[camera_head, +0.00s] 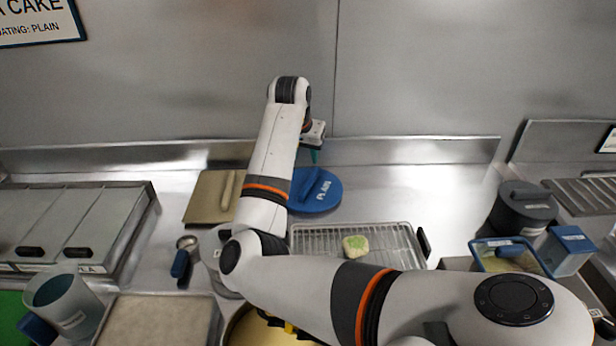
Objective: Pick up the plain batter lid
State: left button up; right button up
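The plain batter lid is a round blue disc (326,202) with a raised handle bar and the word PLAIN on it. It lies at the middle of the counter, and my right arm covers part of its left side. My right gripper (314,157) is just behind and above the lid's handle, with a teal fingertip pointing down. It looks apart from the handle. The fingers are small and seen edge-on, so their opening does not show. My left gripper cannot be made out.
A wire rack (390,240) with a pale green cake (355,245) stands in front of the lid. A tan lidded tray (208,198) is to the left. Blue containers (568,250) and a dark pot (523,210) stand at right. A steel wall (420,80) rises behind.

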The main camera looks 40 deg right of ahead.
jog(key=p, duration=0.1)
send_over(309, 181)
jog(key=s+a, duration=0.2)
jog(key=f, duration=0.5)
jog(key=shift+w+d+f, duration=0.1)
jog(key=shift+w+f, duration=0.1)
jog(key=shift+w, duration=0.05)
jog(key=shift+w+d+f, duration=0.2)
jog(key=shift+w+f, duration=0.05)
jog(key=shift+f, duration=0.35)
jog(key=p+x, duration=0.1)
jog(key=x, duration=0.2)
jog(key=shift+f, duration=0.25)
jog(key=shift+w+d+f, duration=0.15)
jog(key=shift+w+f, duration=0.05)
jog(key=shift+f, duration=0.3)
pick_arm(q)
jog(key=shift+s+r, duration=0.2)
jog(key=shift+r, duration=1.05)
jog(key=shift+a, duration=0.1)
jog(key=shift+r+p, duration=0.2)
jog(key=shift+p, duration=0.2)
pick_arm(e)
jog(key=shift+f, duration=0.1)
pick_arm(q)
jog(key=shift+a, duration=0.1)
pick_arm(e)
grip_shut()
